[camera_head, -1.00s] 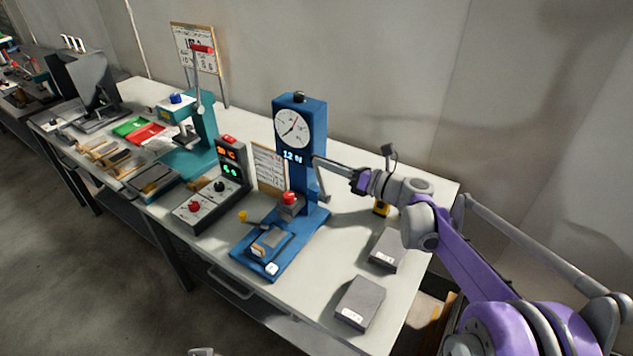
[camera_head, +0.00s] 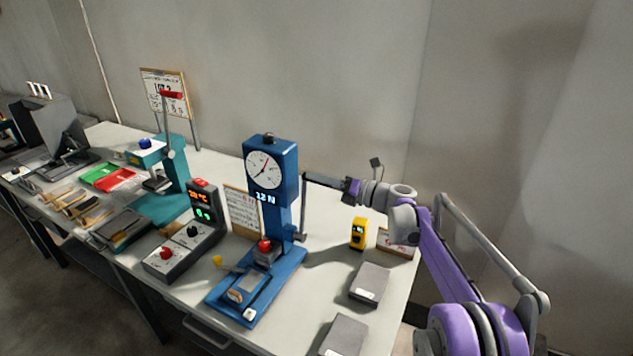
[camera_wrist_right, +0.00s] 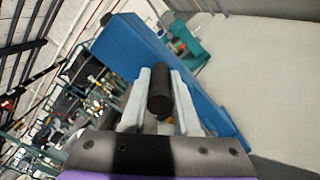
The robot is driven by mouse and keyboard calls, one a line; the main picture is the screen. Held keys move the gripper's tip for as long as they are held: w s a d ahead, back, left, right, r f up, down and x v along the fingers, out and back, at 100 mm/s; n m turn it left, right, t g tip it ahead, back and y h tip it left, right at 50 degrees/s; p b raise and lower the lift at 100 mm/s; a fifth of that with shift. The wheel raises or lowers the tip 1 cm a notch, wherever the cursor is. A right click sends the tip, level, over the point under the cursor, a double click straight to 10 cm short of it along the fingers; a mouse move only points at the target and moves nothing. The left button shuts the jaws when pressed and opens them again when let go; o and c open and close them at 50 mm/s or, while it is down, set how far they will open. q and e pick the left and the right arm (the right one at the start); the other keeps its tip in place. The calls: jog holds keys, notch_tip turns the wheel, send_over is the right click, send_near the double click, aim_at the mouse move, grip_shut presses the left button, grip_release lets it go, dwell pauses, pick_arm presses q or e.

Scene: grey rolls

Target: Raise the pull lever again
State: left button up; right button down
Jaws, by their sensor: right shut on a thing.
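The blue test stand (camera_head: 270,170) has a round dial and a digital readout. Its grey pull lever (camera_head: 303,212) is on the right side of the column and stands nearly upright from a low pivot. My right gripper (camera_head: 322,181) is at the lever's top end, reaching in from the right. In the right wrist view, the lever's dark cylindrical grip (camera_wrist_right: 160,92) lies between the two pale fingers of my right gripper (camera_wrist_right: 159,78), which is shut on it. The blue column is just behind. My left gripper is not in view.
A yellow device (camera_head: 358,233) and grey blocks (camera_head: 369,284) lie right of the stand. A control box (camera_head: 185,248) with knobs and a teal press (camera_head: 172,165) are to the left. A small sign (camera_head: 240,212) stands behind. The wall is close behind the bench.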

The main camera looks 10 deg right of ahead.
jog(key=shift+f, duration=0.1)
jog(key=c, duration=0.7)
grip_release()
jog(key=shift+w+d, duration=0.1)
jog(key=shift+o, duration=0.2)
jog(key=b+v, duration=0.1)
jog(key=v, duration=1)
